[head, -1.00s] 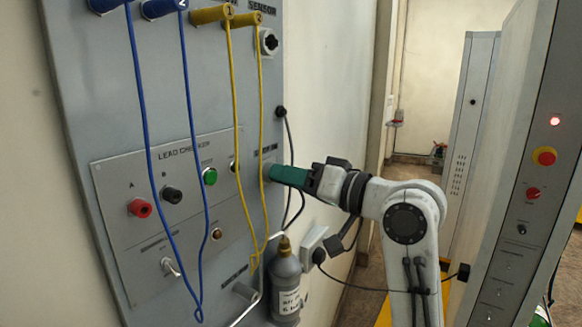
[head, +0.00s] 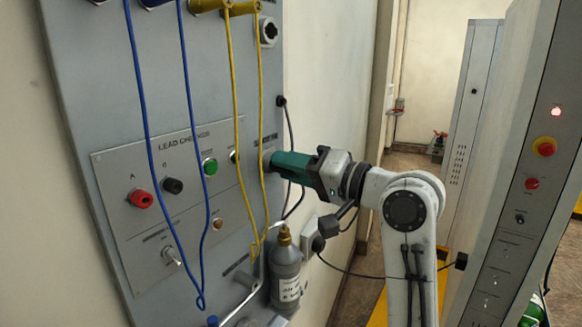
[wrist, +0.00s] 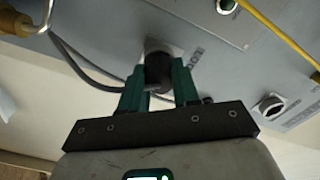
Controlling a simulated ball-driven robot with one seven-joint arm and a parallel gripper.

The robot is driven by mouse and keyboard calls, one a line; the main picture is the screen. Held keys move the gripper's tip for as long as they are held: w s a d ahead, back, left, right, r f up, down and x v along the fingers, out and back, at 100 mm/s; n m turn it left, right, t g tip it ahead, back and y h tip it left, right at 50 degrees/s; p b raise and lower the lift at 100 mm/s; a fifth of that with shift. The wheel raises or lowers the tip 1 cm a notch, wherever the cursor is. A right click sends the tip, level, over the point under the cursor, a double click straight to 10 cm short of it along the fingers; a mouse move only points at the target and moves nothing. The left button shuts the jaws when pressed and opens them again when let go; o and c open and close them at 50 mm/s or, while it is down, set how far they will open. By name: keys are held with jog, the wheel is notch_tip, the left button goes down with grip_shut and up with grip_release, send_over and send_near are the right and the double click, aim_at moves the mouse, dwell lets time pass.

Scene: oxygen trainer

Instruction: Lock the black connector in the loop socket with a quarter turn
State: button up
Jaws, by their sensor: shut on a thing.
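In the wrist view the black connector (wrist: 157,70) sits between the two teal fingers of my gripper (wrist: 159,82). The fingers are shut on its sides. Its front end is at the loop socket's square grey plate (wrist: 178,49) on the panel; how far it is seated and whether it is locked cannot be told. A dark cable (wrist: 85,75) runs near the connector to the left. In the head view my gripper (head: 274,161) reaches the panel's right part from the right, and its fingers hide the connector and most of the socket.
Yellow leads (head: 236,120) and blue leads (head: 143,110) hang in front of the grey panel (head: 95,100), the yellow ones close to my fingers. A grey bottle (head: 286,268) stands below my gripper. A round socket (head: 268,31) is above. A control cabinet (head: 510,180) stands at right.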

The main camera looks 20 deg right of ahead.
jog(key=shift+d+m, duration=0.1)
jog(key=shift+m, duration=1.2)
jog(key=shift+m, duration=1.1)
jog(key=o, duration=0.5)
jog(key=shift+m, duration=0.4)
jog(key=o, duration=0.5)
jog(key=shift+o, duration=0.2)
jog(key=b+v, duration=0.3)
jog(key=v, duration=0.7)
jog(key=shift+s+d, duration=0.2)
jog(key=shift+s, duration=0.1)
